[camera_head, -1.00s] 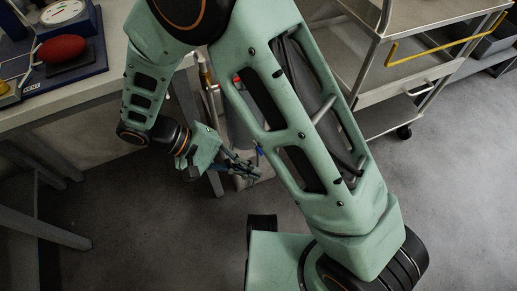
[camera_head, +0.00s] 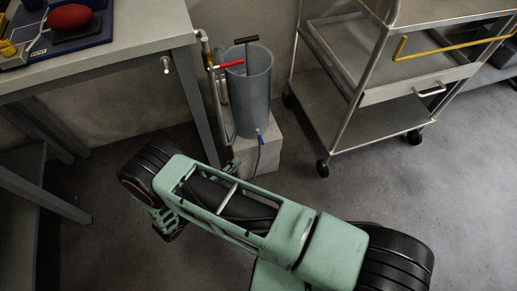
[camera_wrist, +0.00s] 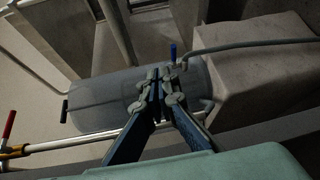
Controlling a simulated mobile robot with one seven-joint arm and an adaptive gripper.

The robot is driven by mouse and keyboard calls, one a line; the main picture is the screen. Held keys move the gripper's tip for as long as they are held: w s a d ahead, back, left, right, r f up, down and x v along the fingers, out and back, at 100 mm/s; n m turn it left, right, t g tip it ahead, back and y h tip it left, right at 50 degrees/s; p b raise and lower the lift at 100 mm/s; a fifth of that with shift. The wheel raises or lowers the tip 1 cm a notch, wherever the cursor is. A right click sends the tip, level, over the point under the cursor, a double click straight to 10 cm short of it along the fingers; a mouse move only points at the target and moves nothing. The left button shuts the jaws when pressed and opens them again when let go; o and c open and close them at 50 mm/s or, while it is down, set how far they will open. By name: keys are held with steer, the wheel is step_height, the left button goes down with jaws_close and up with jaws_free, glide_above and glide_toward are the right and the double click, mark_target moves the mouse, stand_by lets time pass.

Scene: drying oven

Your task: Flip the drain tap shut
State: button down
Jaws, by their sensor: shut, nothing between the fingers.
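The drain tap has a small blue lever (camera_head: 260,138) low on the side of a grey cylindrical vessel (camera_head: 250,92), with a thin hose below it. In the wrist view the blue lever (camera_wrist: 173,52) shows just beyond my fingertips, beside the vessel (camera_wrist: 110,100). My gripper (camera_wrist: 166,72) is shut and empty, its tips close to the lever; I cannot tell whether they touch it.
The vessel stands on a concrete block (camera_head: 266,158). A pipe with a red-handled valve (camera_head: 228,65) runs beside it, and a black T-handle (camera_head: 247,40) is at its top. A table (camera_head: 110,62) is at left, a wheeled metal cart (camera_head: 390,110) at right.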

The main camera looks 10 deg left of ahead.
steer(key=shift+s+a+f+n+t+y, duration=0.2)
steer(key=shift+a+f+n+t+y, duration=0.1)
steer(key=shift+f+t+y, duration=0.3)
steer(key=shift+s+a+f+n+t+y, duration=0.3)
steer(key=shift+f+y, duration=0.25)
steer(key=shift+f, duration=0.25)
steer(key=shift+s+a+f+n+t+y, duration=0.15)
steer(key=shift+a+f+n+t+y, duration=0.2)
steer(key=shift+f+y, duration=0.3)
steer(key=b, duration=0.3)
glide_toward(259, 137)
steer(key=w+a, duration=0.2)
steer(key=w, duration=0.1)
steer(key=shift+w+d+f, duration=0.1)
steer(key=shift+w+d, duration=0.55)
steer(key=shift+d, duration=0.15)
steer(key=shift+w+d+f, duration=0.15)
steer(key=shift+w+d, duration=0.5)
steer(key=shift+d, duration=0.15)
steer(key=shift+d, duration=0.2)
